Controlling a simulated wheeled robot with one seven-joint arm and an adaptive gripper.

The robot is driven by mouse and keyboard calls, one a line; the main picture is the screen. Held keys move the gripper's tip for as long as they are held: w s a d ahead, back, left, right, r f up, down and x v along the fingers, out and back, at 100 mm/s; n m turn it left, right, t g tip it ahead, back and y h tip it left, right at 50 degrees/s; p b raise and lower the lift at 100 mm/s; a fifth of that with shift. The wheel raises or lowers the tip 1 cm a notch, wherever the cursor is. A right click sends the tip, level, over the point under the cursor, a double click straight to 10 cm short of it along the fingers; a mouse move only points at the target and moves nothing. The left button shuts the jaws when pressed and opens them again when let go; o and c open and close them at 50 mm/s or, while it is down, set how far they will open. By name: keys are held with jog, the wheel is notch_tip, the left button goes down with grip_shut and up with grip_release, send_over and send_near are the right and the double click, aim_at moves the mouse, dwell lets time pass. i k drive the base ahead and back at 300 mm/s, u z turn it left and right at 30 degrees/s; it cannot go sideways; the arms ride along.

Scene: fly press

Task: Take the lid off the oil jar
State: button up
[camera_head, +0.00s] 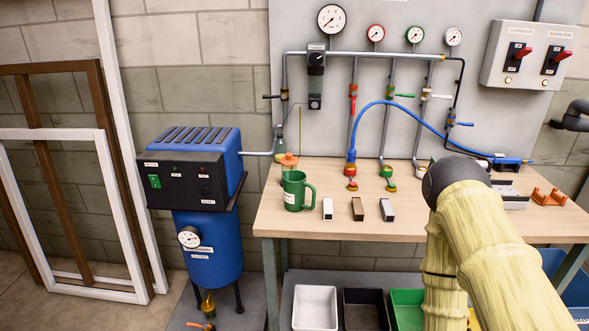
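A small jar with an orange lid (289,160) stands at the left end of the wooden workbench (430,225), by the wall panel. The lid sits on top of it. Most of the jar's body is hidden behind a green mug (295,191) with a handle on its right and a pale label. I cannot tell whether this is the oil jar, as no label on it is readable. My arm, in a pale yellow cover with a dark joint, reaches in from the lower right over the bench. My gripper is not visible in this view.
Three small blocks (357,209) lie right of the mug. Valves and a blue hose (400,106) hang behind. A blue compressor (208,240) stands left of the bench. An orange holder (549,197) lies at the right. White (315,308), black and green bins sit below.

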aim_at(289, 160)
jog(key=z, duration=0.35)
jog(key=k, duration=0.2)
jog(key=u, duration=0.85)
jog(key=i, duration=1.1)
jog(key=z, duration=0.45)
